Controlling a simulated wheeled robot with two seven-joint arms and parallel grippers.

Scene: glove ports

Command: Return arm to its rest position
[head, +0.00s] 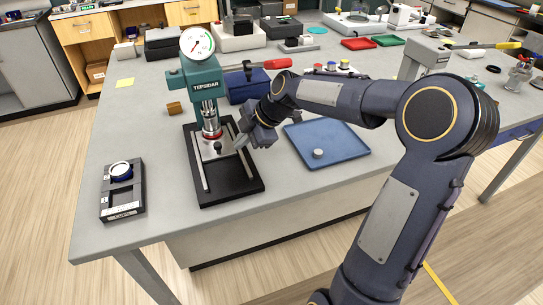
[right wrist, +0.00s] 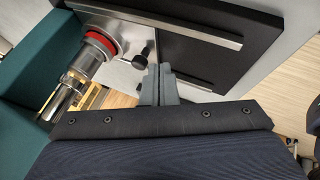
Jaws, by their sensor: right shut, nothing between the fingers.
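My right arm comes in from the right of the head view. Its gripper (head: 241,142) is over the base of the teal press (head: 203,82), just right of the press's lower column. In the right wrist view the two grey fingers (right wrist: 158,85) are together with nothing between them. Their tips are close to a small black knob (right wrist: 141,59) on the press's metal plate. I cannot tell whether they touch it. The knob also shows in the head view (head: 217,147). My left gripper is not in view.
A blue tray (head: 335,135) with a small grey round piece (head: 318,153) lies right of the press, below my forearm. The press's red-tipped lever (head: 277,64) reaches right. Bare table lies at the left.

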